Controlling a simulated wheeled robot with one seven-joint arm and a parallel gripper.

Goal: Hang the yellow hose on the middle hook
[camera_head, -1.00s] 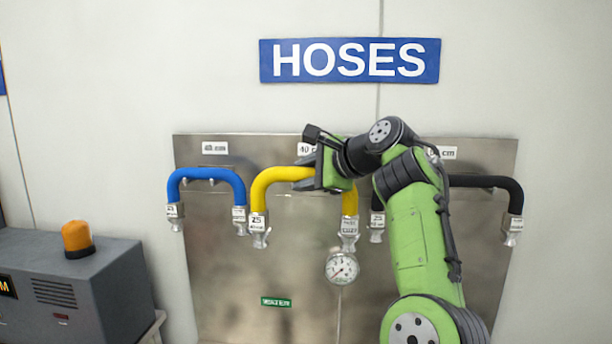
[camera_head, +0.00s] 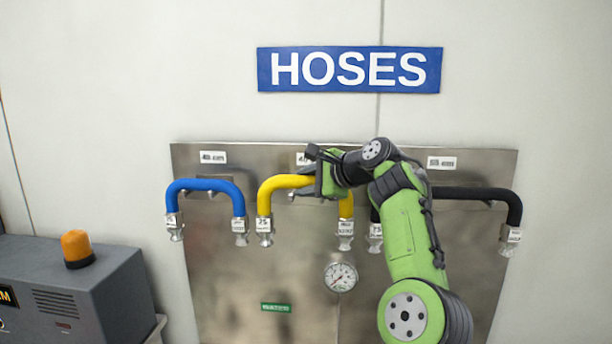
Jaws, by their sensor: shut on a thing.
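The yellow hose (camera_head: 282,184) is bent in an upside-down U in front of the steel panel (camera_head: 225,270), between the blue and black hoses. Its two metal ends hang down. My gripper (camera_head: 312,185) is shut on the yellow hose near the top of its bend, right of its middle. My gripper and wrist cover part of the hose's top right. The middle hook is hidden behind my gripper and the hose, so I cannot tell whether the hose rests on it.
A blue hose (camera_head: 206,184) hangs at left and a black hose (camera_head: 478,194) at right, partly behind my arm. A gauge (camera_head: 341,277) and a green label (camera_head: 276,307) sit lower on the panel. A grey box (camera_head: 90,290) with an orange lamp (camera_head: 77,247) stands at lower left.

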